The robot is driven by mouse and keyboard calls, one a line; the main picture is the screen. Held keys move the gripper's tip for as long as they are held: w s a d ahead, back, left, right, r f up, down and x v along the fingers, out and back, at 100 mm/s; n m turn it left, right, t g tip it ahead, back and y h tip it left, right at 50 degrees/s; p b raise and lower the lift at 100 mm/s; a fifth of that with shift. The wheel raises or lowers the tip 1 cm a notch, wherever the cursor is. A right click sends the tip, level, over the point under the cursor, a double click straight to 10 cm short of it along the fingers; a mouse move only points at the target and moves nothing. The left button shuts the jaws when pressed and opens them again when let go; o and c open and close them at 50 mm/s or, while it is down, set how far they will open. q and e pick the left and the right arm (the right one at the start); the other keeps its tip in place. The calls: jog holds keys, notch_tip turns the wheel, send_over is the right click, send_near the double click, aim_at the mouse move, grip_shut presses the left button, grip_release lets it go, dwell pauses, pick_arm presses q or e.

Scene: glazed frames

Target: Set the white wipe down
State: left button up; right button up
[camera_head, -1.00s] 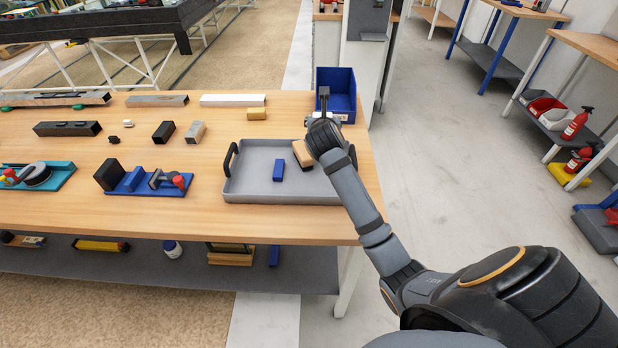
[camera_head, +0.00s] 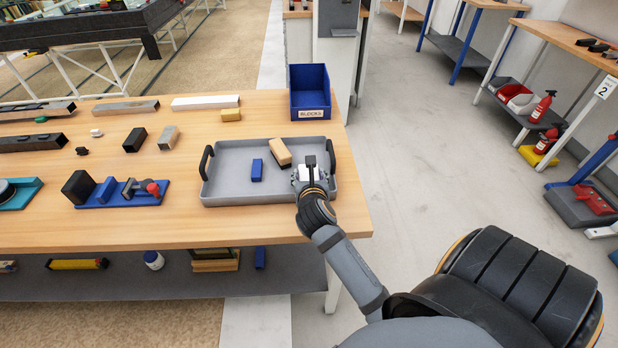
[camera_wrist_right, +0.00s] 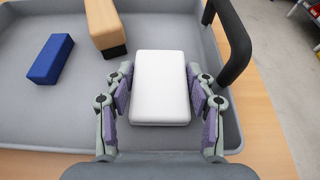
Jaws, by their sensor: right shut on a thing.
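The white wipe (camera_wrist_right: 160,85) is a white rounded block between the fingers of my right gripper (camera_wrist_right: 161,95) in the right wrist view. The gripper is shut on it, with a purple pad on each side. In the head view my right gripper (camera_head: 311,174) is over the right part of the grey tray (camera_head: 225,187), and the white wipe (camera_head: 305,173) shows partly around the fingers. I cannot tell whether the wipe touches the tray floor. My left gripper is not in view.
The tray also holds a blue block (camera_head: 257,170) and a tan block with a dark end (camera_head: 280,151), left of the wipe. The tray's black right handle (camera_wrist_right: 230,40) is close beside the gripper. A blue bin (camera_head: 310,92) labelled BLOCKS stands behind the tray.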

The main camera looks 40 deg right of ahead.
jog(key=shift+f, duration=0.35)
jog(key=o, duration=0.9)
jog(key=shift+o, duration=0.2)
